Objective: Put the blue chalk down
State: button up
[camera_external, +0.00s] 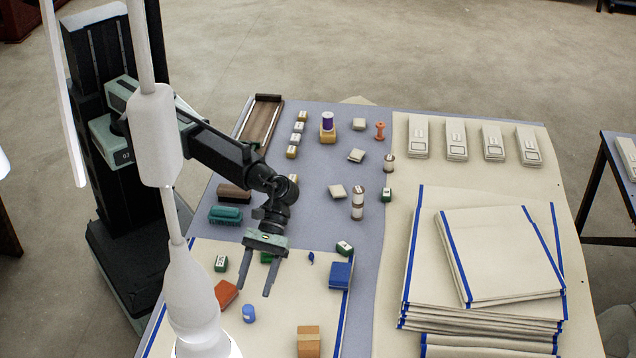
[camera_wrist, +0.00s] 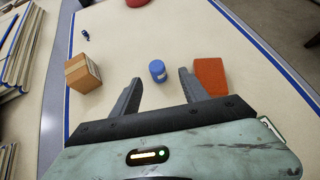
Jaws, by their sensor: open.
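The blue chalk (camera_external: 249,313) shows as a short blue cylinder standing on the cream cloth (camera_external: 200,260) near the front. In the wrist view the chalk (camera_wrist: 158,70) has a pale mark on its side and stands just beyond the fingertips, in line with the gap between them. My gripper (camera_external: 255,289) is open and empty above the cloth, its fingers on the far side of the chalk. It also shows in the wrist view (camera_wrist: 160,80). Contact between fingers and chalk is not visible.
An orange block (camera_external: 225,294) and a cardboard-coloured block (camera_external: 308,341) flank the chalk. A blue block (camera_external: 341,275) and green blocks (camera_external: 221,263) lie near my gripper. Stacked folded cloths (camera_external: 490,260) fill the right side. Bare cloth surrounds the chalk.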

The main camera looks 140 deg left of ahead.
aim_at(249, 306)
jog(key=w+d+g+y+p, duration=0.2)
jog(key=y+p, duration=0.1)
jog(key=shift+w+r+y, duration=0.2)
jog(key=shift+y, duration=0.1)
jog(key=shift+w+d+f, duration=0.15)
jog(key=shift+d+f, duration=0.1)
jog(key=shift+f, duration=0.05)
jog(key=shift+r, duration=0.1)
jog(key=b+x, duration=0.4)
jog(key=x, duration=0.1)
jog(key=shift+s+a+b, duration=0.1)
jog(key=shift+s+b, duration=0.25)
jog(key=shift+w+f, duration=0.1)
jog(key=shift+f, duration=0.15)
jog(key=shift+r, duration=0.2)
grip_shut()
